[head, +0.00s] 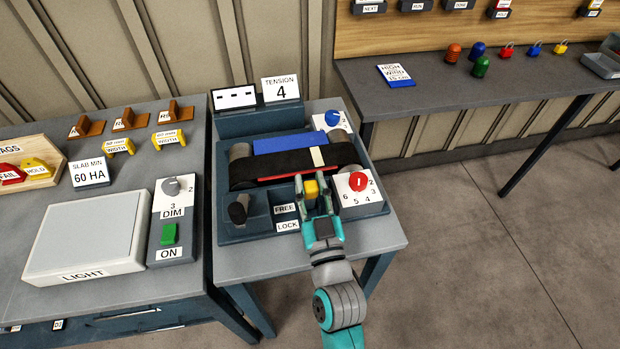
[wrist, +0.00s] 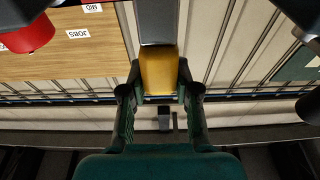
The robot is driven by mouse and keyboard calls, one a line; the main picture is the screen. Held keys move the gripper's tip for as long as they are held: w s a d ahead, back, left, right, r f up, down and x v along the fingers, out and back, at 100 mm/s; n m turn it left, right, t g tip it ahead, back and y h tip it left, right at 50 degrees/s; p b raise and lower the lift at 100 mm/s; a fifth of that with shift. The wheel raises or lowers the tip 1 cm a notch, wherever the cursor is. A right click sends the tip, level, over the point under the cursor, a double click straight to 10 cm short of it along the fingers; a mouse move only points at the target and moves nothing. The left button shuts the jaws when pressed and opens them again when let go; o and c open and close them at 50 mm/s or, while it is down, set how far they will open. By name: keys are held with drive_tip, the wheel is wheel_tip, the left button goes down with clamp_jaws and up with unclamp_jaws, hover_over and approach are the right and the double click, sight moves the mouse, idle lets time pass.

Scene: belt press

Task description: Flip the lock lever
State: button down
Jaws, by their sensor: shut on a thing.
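The lock lever's yellow grip (head: 311,188) stands at the front of the belt press, right of the FREE label (head: 285,209) and the LOCK label (head: 288,226). My gripper (head: 319,191) is shut on the yellow grip, one finger on each side. In the wrist view the yellow grip (wrist: 158,70) sits between the fingers of my gripper (wrist: 158,88), with a grey bar (wrist: 158,22) joined to it. The fingers hide part of the lever's lower end. I cannot tell exactly which label it points to.
A red numbered dial (head: 358,182) stands close on the right of my gripper, and a black knob (head: 238,212) on the left. The black belt (head: 270,171) with a blue strip (head: 290,143) lies just behind. The tension display (head: 281,89) reads 4. Open floor lies to the right.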

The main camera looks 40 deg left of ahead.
drive_tip(key=shift+s+d, duration=0.15)
drive_tip(key=c, duration=0.8)
unclamp_jaws()
drive_tip(key=shift+t, duration=0.3)
drive_tip(key=shift+v, duration=6)
drive_tip(key=shift+d, duration=0.1)
